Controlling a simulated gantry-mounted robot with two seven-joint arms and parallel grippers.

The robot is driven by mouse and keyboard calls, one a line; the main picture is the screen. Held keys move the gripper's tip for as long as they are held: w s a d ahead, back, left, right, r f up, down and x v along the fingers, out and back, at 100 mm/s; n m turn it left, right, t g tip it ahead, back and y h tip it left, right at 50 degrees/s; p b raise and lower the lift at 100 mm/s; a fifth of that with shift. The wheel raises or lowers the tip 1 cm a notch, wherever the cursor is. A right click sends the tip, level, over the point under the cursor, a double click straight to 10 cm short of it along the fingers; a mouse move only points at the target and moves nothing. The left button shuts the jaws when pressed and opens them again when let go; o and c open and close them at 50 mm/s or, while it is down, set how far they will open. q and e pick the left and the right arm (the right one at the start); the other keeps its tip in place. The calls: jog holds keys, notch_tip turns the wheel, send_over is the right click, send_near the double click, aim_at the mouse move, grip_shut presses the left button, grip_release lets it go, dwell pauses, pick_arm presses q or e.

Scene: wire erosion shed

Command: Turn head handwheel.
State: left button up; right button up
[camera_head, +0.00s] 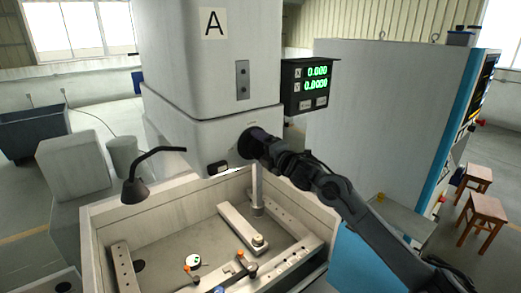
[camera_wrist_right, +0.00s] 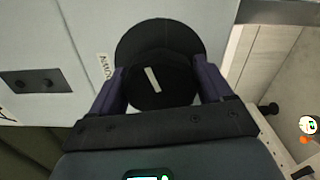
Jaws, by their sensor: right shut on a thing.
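The black handwheel (camera_head: 246,141) is mounted on the front of the white machine head (camera_head: 190,125). In the right wrist view, the handwheel (camera_wrist_right: 140,42) is a round black disc with a raised hub that carries a pale rectangular mark. My right gripper (camera_head: 260,146) is at the handwheel. In the wrist view, the fingers of my right gripper (camera_wrist_right: 160,84) stand on both sides of the hub and are shut on it. The far side of the handwheel is partly hidden. My left gripper is not in view.
A display (camera_head: 308,86) with green digits hangs beside the head. A lamp on a bent black arm (camera_head: 135,188) stands left of the handwheel. Below is an open work tank (camera_head: 100,215) with clamps and bars. A tall white cabinet (camera_head: 385,110) stands to the right.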

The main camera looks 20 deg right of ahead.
dwell(0.5)
jog(key=o, duration=1)
jog(key=shift+c, duration=0.2)
jog(key=b+v, duration=0.3)
jog(key=v, duration=0.7)
jog(key=shift+s+d, duration=0.15)
jog(key=shift+s, duration=0.2)
